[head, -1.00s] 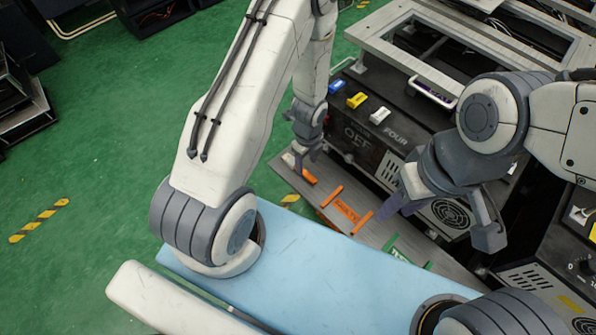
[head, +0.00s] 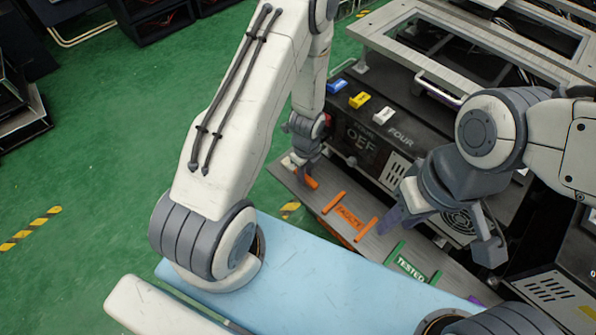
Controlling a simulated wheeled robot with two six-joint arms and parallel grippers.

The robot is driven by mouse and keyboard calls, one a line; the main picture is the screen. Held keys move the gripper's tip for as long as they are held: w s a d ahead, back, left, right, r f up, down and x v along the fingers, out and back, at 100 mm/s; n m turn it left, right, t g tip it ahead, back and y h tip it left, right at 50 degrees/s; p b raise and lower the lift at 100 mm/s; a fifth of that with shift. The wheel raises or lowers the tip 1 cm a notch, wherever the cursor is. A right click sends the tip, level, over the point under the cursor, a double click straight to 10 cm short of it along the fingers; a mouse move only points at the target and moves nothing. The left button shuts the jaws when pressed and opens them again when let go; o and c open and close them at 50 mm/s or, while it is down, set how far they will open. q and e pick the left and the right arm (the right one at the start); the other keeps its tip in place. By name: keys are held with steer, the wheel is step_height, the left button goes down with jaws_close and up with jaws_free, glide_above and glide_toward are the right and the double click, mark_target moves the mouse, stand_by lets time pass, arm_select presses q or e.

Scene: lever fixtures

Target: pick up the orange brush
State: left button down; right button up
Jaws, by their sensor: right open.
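An orange piece (head: 312,183), which looks like part of the orange brush, lies near the far left end of the grey shelf (head: 379,245). My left gripper (head: 304,172) is right at it, pointing down, and hides some of it. The fingers are small and partly hidden, so I cannot tell whether they are open or touch it. My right gripper (head: 441,232) is open and empty, with its fingers spread above the shelf and in front of the black panel.
The shelf has an orange FAULTY area (head: 349,217) and a green TESTED area (head: 411,266). Behind it, the black unit (head: 362,118) carries blue (head: 337,86), yellow (head: 358,100) and white (head: 383,115) levers. Green floor (head: 90,120) is clear at left.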

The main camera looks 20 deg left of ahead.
arm_select(q)
steer(key=shift+r, duration=0.1)
steer(key=shift+r+p, duration=0.55)
steer(key=shift+p, duration=0.15)
step_height(320, 180, up, 3)
steer(key=p, duration=0.3)
steer(key=shift+r, duration=0.15)
steer(key=s+d+r+p, duration=0.1)
steer(key=d+r+p, duration=0.5)
steer(key=d, duration=0.5)
steer(key=shift+s+d+r+p, duration=0.2)
steer(key=shift+s+d+p, duration=0.1)
steer(key=shift+p, duration=0.4)
steer(key=c, duration=1.3)
jaws_free()
steer(key=shift+c, duration=0.2)
jaws_close()
